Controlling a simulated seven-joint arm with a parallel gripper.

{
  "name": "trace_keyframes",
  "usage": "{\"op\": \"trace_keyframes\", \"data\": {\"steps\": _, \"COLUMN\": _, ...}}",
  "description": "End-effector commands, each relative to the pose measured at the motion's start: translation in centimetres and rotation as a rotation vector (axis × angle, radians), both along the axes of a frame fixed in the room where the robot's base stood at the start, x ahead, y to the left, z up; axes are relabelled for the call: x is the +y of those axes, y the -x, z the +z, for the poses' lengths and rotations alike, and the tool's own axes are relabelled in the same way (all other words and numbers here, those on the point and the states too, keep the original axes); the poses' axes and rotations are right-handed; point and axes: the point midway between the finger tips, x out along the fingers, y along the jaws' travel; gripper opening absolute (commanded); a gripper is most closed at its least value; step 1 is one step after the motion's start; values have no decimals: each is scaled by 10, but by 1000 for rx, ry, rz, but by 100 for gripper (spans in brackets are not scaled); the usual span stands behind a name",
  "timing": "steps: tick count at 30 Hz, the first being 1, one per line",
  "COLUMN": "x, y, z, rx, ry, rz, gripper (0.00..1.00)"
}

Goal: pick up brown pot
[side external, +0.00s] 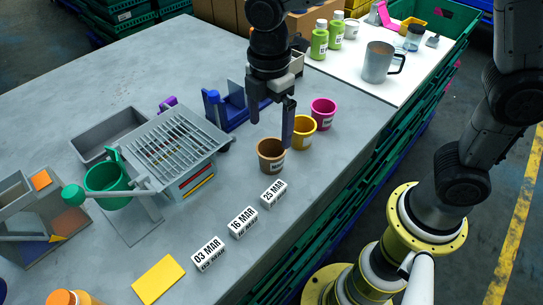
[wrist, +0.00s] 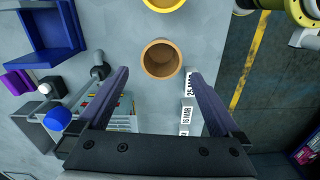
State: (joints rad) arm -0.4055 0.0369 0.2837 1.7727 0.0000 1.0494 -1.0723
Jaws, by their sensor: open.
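The brown pot (side external: 271,155) stands upright on the grey table, its open top facing up. It has a small label on its side. In the wrist view the brown pot (wrist: 161,59) lies ahead of and between the spread fingers, a little beyond their tips. My gripper (side external: 271,128) is open and empty, pointing down above and beside the pot. In the side view one finger hides part of the area behind the pot. In the wrist view my gripper (wrist: 157,72) shows both fingers wide apart.
A yellow pot (side external: 302,132) and a magenta pot (side external: 323,113) stand close behind the brown pot. Date blocks (side external: 243,222) stand in front. A grey rack (side external: 173,143) and a blue holder (side external: 229,108) are to the left. Free table lies right of the pots.

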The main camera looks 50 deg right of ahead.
Motion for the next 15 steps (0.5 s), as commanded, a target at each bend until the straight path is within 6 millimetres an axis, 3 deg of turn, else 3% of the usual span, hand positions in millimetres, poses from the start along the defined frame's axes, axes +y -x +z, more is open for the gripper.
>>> {"op": "trace_keyframes", "data": {"steps": 10, "x": -1, "y": 1, "z": -30, "rx": 2, "ry": 1, "rz": -1, "gripper": 100}}
{"op": "trace_keyframes", "data": {"steps": 15, "x": -3, "y": 3, "z": -56, "rx": 3, "ry": 2, "rz": -1, "gripper": 100}}
